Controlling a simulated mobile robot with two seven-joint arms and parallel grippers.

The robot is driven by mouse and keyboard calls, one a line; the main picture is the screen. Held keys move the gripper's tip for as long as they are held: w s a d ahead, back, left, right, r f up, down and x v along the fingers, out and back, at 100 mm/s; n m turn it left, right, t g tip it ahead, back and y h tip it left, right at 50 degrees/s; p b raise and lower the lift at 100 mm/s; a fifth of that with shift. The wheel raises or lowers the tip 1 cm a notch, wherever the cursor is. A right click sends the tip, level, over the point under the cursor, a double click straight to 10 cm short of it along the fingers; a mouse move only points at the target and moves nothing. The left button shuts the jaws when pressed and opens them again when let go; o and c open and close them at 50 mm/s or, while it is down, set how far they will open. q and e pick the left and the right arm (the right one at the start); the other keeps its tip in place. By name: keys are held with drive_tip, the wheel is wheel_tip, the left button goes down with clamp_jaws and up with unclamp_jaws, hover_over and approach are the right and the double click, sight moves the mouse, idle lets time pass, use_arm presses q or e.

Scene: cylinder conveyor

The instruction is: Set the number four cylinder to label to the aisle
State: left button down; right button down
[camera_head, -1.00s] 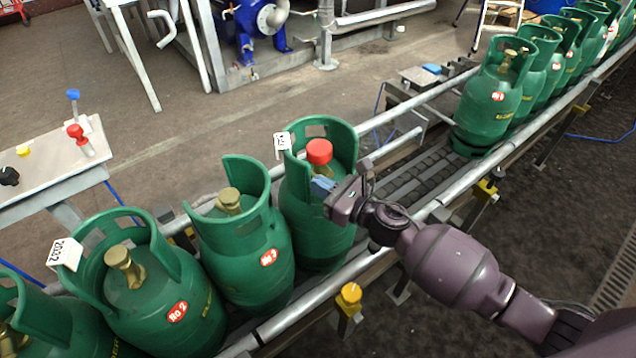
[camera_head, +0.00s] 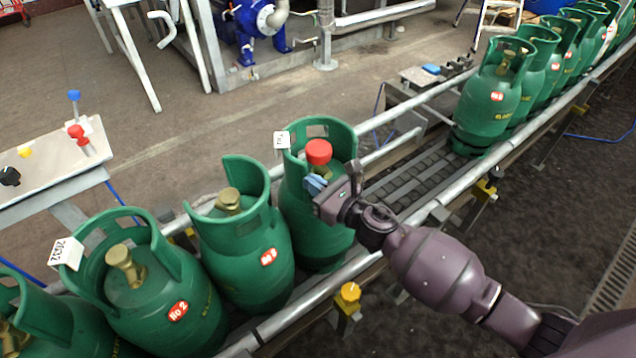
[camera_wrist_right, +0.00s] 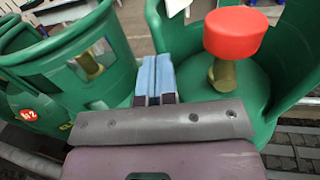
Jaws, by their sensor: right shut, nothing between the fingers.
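A green cylinder with a red valve cap (camera_head: 318,152) stands upright on the conveyor (camera_head: 425,180), after the cylinders labelled No 2 (camera_head: 178,309) and, apparently, No 3 (camera_head: 268,257). No number shows on its visible side; part of its front is behind my right wrist. My right gripper (camera_head: 316,184) is at its collar opening, blue fingertips shut and empty. In the right wrist view the fingertips (camera_wrist_right: 154,78) lie left of the red cap (camera_wrist_right: 235,33), beside the cylinder's collar; I cannot tell whether they touch it. My left gripper is out of view.
A stretch of bare conveyor rollers lies right of the red-capped cylinder. Beyond it several more green cylinders (camera_head: 492,100) stand in a row. Metal rails (camera_head: 400,235) edge the conveyor. A yellow-capped post (camera_head: 350,293) stands at the near rail. A control panel (camera_head: 50,165) is at left.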

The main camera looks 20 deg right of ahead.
sight(286, 168)
drive_tip(key=shift+w+a+r+m+t+h, duration=0.1)
drive_tip(key=shift+w+a+m+t+h, duration=0.1)
drive_tip(key=shift+a+m+t+h, duration=0.35)
drive_tip(key=shift+w+a+r+m+t+h, duration=0.1)
drive_tip(key=shift+w+a+m+t+h, duration=0.15)
drive_tip(key=shift+a+m+h, duration=0.5)
drive_tip(key=shift+w+a+f+m+t+h, duration=0.1)
drive_tip(key=shift+w+a+m+t+h, duration=0.15)
drive_tip(key=shift+h, duration=0.35)
drive_tip(key=shift+w+m+t+h, duration=0.15)
drive_tip(key=shift+m+h, duration=0.2)
drive_tip(key=shift+h, duration=0.25)
drive_tip(key=shift+w+a+m+h, duration=0.4)
drive_tip(key=shift+m+h, duration=0.2)
drive_tip(key=shift+h, duration=0.3)
drive_tip(key=shift+w+a+h, duration=0.3)
drive_tip(key=shift+w, duration=0.15)
drive_tip(key=shift+p, duration=0.3)
